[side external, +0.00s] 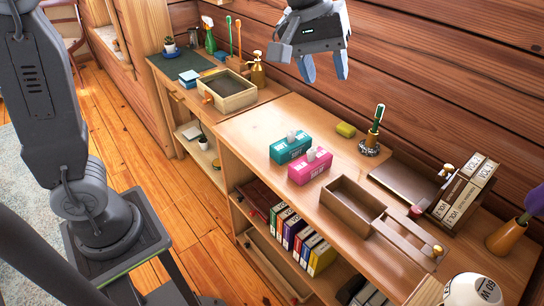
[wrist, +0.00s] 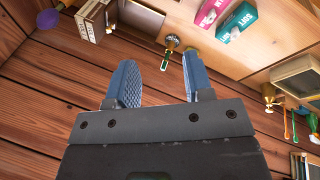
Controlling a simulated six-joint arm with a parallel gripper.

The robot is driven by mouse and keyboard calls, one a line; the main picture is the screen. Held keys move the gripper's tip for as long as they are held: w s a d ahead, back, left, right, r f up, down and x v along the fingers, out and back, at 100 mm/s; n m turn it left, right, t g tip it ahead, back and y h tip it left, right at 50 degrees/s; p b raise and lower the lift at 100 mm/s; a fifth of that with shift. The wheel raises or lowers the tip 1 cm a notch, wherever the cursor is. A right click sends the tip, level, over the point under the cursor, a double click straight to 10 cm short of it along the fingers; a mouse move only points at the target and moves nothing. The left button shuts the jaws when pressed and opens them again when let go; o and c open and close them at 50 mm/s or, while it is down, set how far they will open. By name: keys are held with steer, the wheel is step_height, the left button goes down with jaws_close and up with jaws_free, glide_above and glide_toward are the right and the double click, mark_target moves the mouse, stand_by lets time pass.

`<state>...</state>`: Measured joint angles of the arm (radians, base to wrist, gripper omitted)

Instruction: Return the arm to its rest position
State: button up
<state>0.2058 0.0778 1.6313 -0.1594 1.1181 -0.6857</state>
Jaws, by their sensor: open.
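My gripper (side external: 322,66) hangs at the top of the side view, high above the desk and near the plank wall. Its blue fingers are spread apart with nothing between them. In the wrist view the two blue fingers (wrist: 160,84) also stand apart and empty. The gripper touches nothing. My grey arm links show at the left of the side view.
The plank wall (side external: 440,60) rises behind.

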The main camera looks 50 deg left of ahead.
steer(key=s+a+f+m, duration=0.2)
steer(key=s+a, duration=0.1)
steer(key=s, duration=0.3)
steer(key=s+a+f+m+t+y, duration=0.1)
steer(key=s+a+f+m, duration=0.1)
steer(key=s, duration=0.5)
steer(key=s+a+f+m+t+y, duration=0.1)
steer(key=s+a+f+m, duration=0.1)
steer(key=s+a, duration=0.4)
steer(key=shift+s+f, duration=0.55)
steer(key=shift+f, duration=0.2)
